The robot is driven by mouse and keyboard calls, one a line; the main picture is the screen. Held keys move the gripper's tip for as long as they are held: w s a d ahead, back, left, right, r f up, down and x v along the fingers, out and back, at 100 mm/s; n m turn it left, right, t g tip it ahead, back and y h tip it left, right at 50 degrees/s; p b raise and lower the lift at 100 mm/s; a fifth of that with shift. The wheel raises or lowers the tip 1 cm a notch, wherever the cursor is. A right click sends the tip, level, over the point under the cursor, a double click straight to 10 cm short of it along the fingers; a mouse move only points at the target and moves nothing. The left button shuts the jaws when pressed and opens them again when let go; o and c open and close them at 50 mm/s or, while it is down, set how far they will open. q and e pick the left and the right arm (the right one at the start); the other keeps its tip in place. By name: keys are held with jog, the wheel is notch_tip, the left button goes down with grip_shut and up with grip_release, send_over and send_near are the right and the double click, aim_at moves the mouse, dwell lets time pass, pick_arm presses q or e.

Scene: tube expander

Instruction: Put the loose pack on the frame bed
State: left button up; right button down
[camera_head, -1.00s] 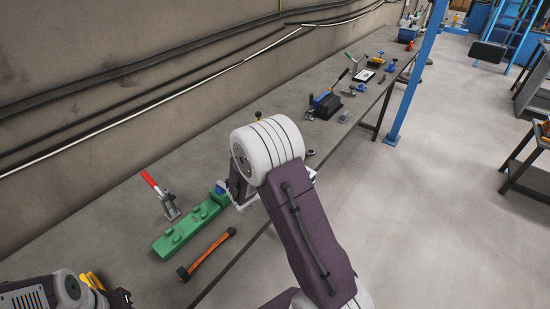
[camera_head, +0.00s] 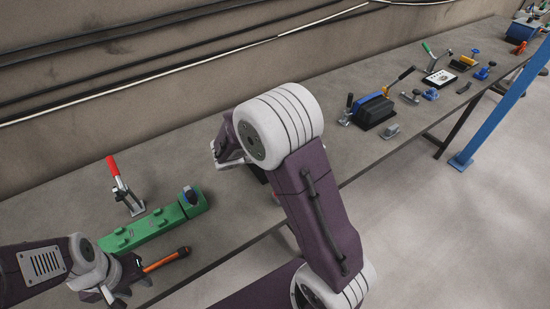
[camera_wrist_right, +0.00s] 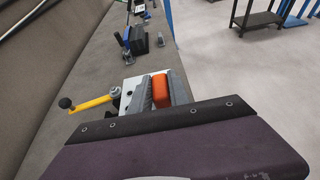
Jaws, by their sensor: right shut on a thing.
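In the right wrist view, my right gripper (camera_wrist_right: 155,93) is shut on an orange block (camera_wrist_right: 160,90), which sits between its grey jaws above the bench. In the head view my right arm hides the block and most of that gripper. My left gripper (camera_head: 122,290) is at the lower left, beside the orange-handled tool (camera_head: 165,260); its fingers look apart, and I see nothing between them. I cannot tell from the frames which fixture is the frame bed. A green studded base (camera_head: 150,228) lies on the bench, and a blue-and-black fixture (camera_head: 372,108) stands farther right.
A red-handled toggle clamp (camera_head: 122,185) stands behind the green base. A yellow-handled part (camera_wrist_right: 90,102) shows beside my right gripper. Several small clamps and a white plate (camera_head: 440,78) lie farther along the bench (camera_head: 300,75). A blue post (camera_head: 500,105) rises past its front edge.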

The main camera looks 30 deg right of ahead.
jog(key=shift+a+r, duration=0.1)
jog(key=shift+a, duration=0.25)
jog(key=shift+w, duration=0.3)
jog(key=w+f, duration=0.7)
jog(key=w+a+f+p, duration=0.1)
jog(key=w+f, duration=0.2)
jog(key=w, duration=0.1)
jog(key=shift+f, duration=0.35)
jog(key=shift+w+f, duration=0.1)
jog(key=shift+f, duration=0.2)
